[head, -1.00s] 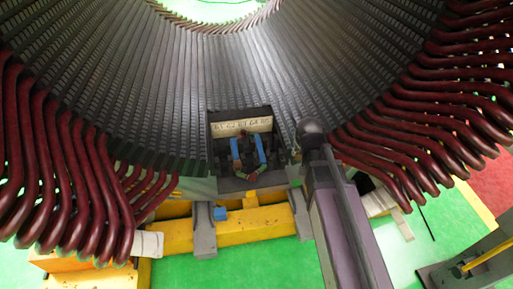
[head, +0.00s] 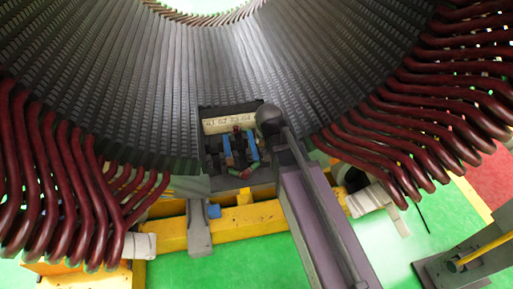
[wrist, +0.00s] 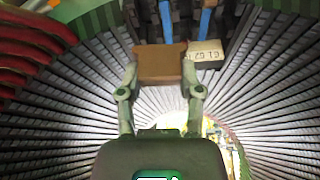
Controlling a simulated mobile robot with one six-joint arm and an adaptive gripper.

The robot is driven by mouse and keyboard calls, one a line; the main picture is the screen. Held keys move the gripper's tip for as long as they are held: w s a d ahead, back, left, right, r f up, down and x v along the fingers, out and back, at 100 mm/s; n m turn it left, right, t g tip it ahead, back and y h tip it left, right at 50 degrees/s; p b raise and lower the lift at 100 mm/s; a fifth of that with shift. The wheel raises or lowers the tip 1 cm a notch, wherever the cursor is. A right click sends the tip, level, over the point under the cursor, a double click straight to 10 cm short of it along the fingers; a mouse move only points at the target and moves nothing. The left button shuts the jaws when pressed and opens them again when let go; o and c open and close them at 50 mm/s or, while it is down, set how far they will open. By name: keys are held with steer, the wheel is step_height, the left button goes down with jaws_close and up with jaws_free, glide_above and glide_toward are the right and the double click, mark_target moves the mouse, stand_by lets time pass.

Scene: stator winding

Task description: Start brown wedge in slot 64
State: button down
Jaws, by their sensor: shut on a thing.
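In the wrist view my gripper (wrist: 162,72) is shut on a brown wedge (wrist: 162,61), with one finger at each side of it. The wedge's broad face is toward the camera. Its far edge lies close to dark slot parts and a blue bar (wrist: 166,15), and I cannot tell if it touches them. A white number plate (wrist: 205,52) is just right of the wedge, partly covered. In the head view the number plate (head: 230,122) sits on the dark stator bore (head: 150,90), its right end beside my arm. I cannot clearly make out the wedge there.
Dark red coil ends (head: 60,190) fan out at the left and right of the bore. Blue bars (head: 228,150) stand below the plate. A yellow beam (head: 250,221) crosses below on the green floor.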

steer(key=shift+w+f, duration=0.15)
steer(key=n+b, duration=0.1)
steer(key=b, duration=2.2)
glide_toward(256, 157)
steer(key=shift+w+r, duration=0.35)
steer(key=shift+w, duration=0.35)
steer(key=shift+f, duration=0.2)
steer(key=shift+f+b, duration=3.05)
steer(key=shift+f, duration=0.2)
steer(key=shift+w+a+y, duration=0.2)
steer(key=shift+w+y, duration=0.1)
steer(key=shift+w, duration=0.45)
steer(key=shift+c, duration=0.9)
jaws_free()
